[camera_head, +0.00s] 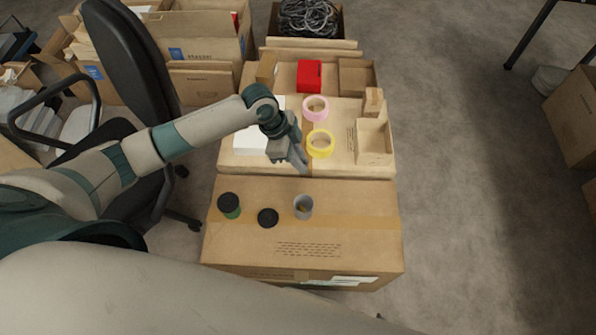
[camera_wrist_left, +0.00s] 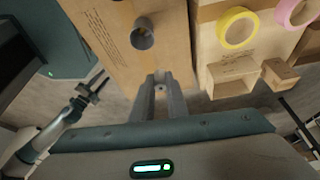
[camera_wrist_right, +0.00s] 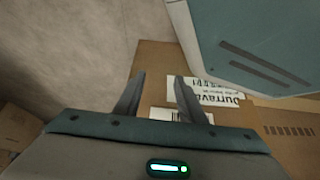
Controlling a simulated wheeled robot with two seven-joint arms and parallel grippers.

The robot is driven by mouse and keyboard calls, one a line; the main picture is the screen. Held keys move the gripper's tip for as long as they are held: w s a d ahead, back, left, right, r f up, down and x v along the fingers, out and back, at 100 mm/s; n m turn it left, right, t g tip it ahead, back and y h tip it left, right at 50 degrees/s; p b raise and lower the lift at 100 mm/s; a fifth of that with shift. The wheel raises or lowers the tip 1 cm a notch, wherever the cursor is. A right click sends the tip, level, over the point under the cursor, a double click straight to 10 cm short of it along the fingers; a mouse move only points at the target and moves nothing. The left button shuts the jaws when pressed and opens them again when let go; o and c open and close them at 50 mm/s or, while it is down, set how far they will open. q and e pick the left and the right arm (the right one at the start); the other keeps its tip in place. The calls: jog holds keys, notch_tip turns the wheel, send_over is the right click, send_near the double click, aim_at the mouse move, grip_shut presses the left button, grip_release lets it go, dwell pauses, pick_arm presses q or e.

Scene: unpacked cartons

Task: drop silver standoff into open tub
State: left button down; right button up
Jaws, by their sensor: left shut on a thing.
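The open grey tub (camera_head: 303,207) stands upright on the front carton; a small brownish patch shows inside it. It is also in the left wrist view (camera_wrist_left: 143,40). My left gripper (camera_head: 303,168) is beyond the tub, near the carton's far edge, with its fingers pointing down. In the left wrist view its fingers (camera_wrist_left: 160,82) are nearly together on a tiny greyish thing, likely the silver standoff (camera_wrist_left: 160,76), mostly hidden. My right gripper (camera_wrist_right: 158,92) is open and empty near a carton's labelled side; its fingers also show in the left wrist view (camera_wrist_left: 97,86).
A green tub with a black lid (camera_head: 229,204) and a loose black lid (camera_head: 268,217) are left of the open tub. Behind are a yellow tape roll (camera_head: 320,144), a pink tape roll (camera_head: 315,108) and a small open box (camera_head: 375,143). An office chair (camera_head: 130,60) is at left.

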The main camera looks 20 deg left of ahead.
pick_arm(q)
jog(key=s+f+m, duration=0.1)
jog(key=f, duration=0.1)
jog(key=s+f+m+g+p, duration=0.1)
jog(key=f, duration=0.1)
jog(key=shift+s+f+m, duration=0.1)
jog(key=shift+s+m, duration=0.1)
jog(key=shift+m, duration=0.2)
pick_arm(e)
jog(key=shift+s+a+r, duration=0.25)
jog(key=shift+s, duration=0.05)
jog(key=shift+w+t, duration=0.1)
jog(key=shift+t, duration=0.2)
